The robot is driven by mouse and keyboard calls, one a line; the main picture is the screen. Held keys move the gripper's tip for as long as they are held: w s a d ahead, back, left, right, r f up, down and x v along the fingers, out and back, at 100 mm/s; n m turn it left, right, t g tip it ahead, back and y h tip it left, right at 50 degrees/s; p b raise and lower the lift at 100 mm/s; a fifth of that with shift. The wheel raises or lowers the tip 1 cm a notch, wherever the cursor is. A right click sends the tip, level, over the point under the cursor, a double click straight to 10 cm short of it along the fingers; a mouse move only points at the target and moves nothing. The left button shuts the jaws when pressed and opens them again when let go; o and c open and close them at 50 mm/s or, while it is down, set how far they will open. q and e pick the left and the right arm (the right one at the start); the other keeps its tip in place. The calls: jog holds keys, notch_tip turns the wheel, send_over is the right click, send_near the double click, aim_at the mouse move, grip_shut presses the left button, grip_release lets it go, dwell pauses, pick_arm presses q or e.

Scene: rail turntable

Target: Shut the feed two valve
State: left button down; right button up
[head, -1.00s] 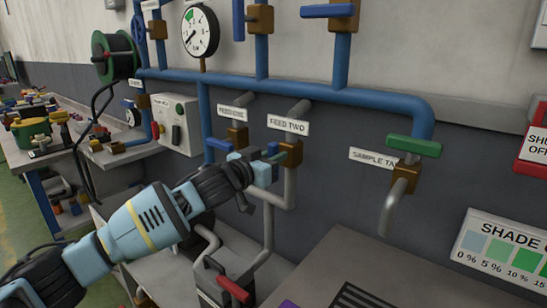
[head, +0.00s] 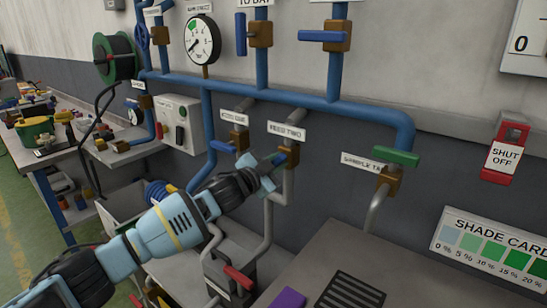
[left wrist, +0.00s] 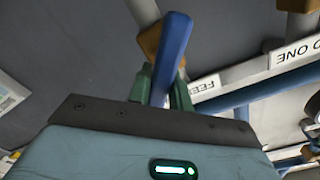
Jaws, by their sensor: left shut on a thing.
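The feed two valve has a brass body (head: 292,153) below the FEED TWO label (head: 287,131), on a grey pipe. Its blue lever (left wrist: 171,55) stands between the green fingers in the left wrist view. My left gripper (head: 275,163) is shut on this lever, just left of and in front of the brass body. In the head view the gripper hides most of the lever, so its exact angle is hard to tell there. My right gripper is not in view.
The feed one valve with a blue lever (head: 222,147) is close on the left. The sample tap with a green lever (head: 397,157) is on the right. A red lever (head: 238,278) sits below. A grey table (head: 375,252) fills the lower right.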

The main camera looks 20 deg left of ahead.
pick_arm(q)
jog(key=m+p, duration=0.1)
jog(key=m, duration=0.2)
jog(key=shift+d+r, duration=0.1)
jog(key=shift+d, duration=0.05)
jog(key=shift+m, duration=0.9)
jog(key=m, duration=0.2)
jog(key=f+m+p, duration=0.1)
jog(key=shift+s+d+m, duration=0.1)
jog(key=shift+m, duration=0.3)
jog(key=shift+f+m, duration=0.15)
jog(key=shift+m, duration=0.55)
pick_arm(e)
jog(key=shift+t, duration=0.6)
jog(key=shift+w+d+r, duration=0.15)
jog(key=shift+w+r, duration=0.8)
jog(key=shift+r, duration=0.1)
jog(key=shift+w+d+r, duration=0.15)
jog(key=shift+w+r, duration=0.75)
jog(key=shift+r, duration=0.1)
pick_arm(q)
jog(key=c, duration=1.3)
grip_release()
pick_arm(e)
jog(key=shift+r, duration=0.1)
